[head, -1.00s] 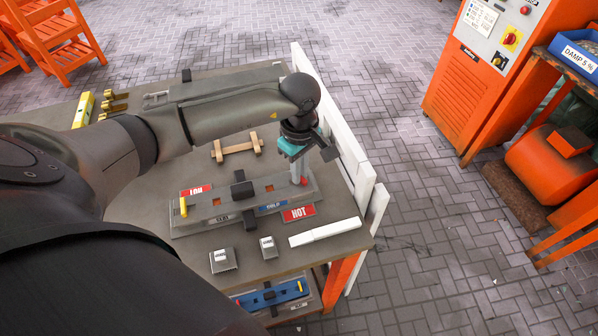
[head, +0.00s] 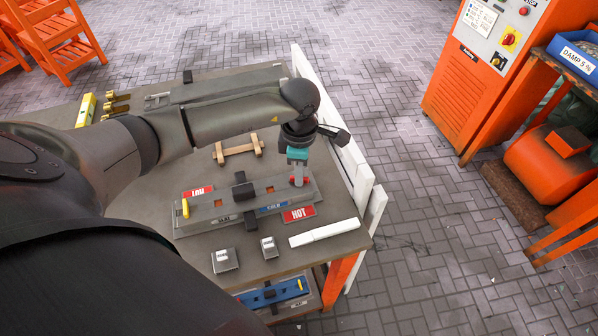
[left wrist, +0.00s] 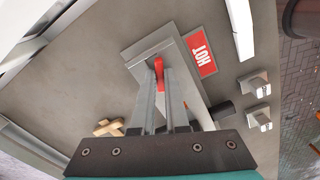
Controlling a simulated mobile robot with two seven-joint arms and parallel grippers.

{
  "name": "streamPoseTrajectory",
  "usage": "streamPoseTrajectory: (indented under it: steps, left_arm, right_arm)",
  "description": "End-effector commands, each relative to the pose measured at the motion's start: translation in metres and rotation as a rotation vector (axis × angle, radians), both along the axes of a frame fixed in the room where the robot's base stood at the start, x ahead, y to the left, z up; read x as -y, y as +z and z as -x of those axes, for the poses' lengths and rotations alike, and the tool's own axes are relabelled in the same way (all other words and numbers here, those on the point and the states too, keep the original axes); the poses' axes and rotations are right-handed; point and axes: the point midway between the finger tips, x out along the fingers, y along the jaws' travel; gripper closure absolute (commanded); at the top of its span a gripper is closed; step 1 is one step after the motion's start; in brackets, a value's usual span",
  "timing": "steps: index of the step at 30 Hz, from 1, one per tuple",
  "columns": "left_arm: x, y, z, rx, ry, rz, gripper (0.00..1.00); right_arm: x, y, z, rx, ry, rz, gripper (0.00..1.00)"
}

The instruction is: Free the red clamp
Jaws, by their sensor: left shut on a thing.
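The red clamp (left wrist: 161,75) shows in the left wrist view as a red lever between my finger tips, at the end of a grey fixture (left wrist: 135,53). In the head view my left gripper (head: 298,175) points down at the right end of that long grey fixture (head: 225,212). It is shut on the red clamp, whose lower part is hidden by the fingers. A yellow clamp (head: 185,208) stands at the fixture's left end. A red HOT label (head: 299,214) lies beside the right end. My right gripper is not in view.
Two small grey blocks (head: 225,260) and a white strip (head: 324,232) lie in front of the fixture. A wooden piece (head: 238,149) lies behind it. White boards (head: 353,165) stand along the table's right edge. A blue fixture (head: 272,295) sits on the lower shelf.

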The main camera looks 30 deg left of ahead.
Motion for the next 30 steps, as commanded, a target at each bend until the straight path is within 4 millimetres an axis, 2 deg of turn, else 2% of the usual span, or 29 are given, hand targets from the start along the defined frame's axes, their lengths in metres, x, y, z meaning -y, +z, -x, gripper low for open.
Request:
streamPoseTrajectory:
  steps: [4, 14, 24, 30]
  left_arm:
    - [0.0, 0.001, 0.0, -0.002, 0.097, -0.001, 1.0]
    - [0.0, 0.0, 0.0, -0.002, 0.122, -0.001, 1.0]
    - [0.0, 0.001, 0.001, -0.001, 0.421, 0.0, 1.0]
    - [0.0, 0.0, 0.0, -0.002, 0.451, -0.001, 1.0]
  right_arm:
    - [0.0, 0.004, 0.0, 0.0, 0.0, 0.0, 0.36]
    - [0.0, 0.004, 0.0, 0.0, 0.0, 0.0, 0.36]
    - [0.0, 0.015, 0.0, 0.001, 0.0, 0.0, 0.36]
    - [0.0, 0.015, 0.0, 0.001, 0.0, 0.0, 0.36]
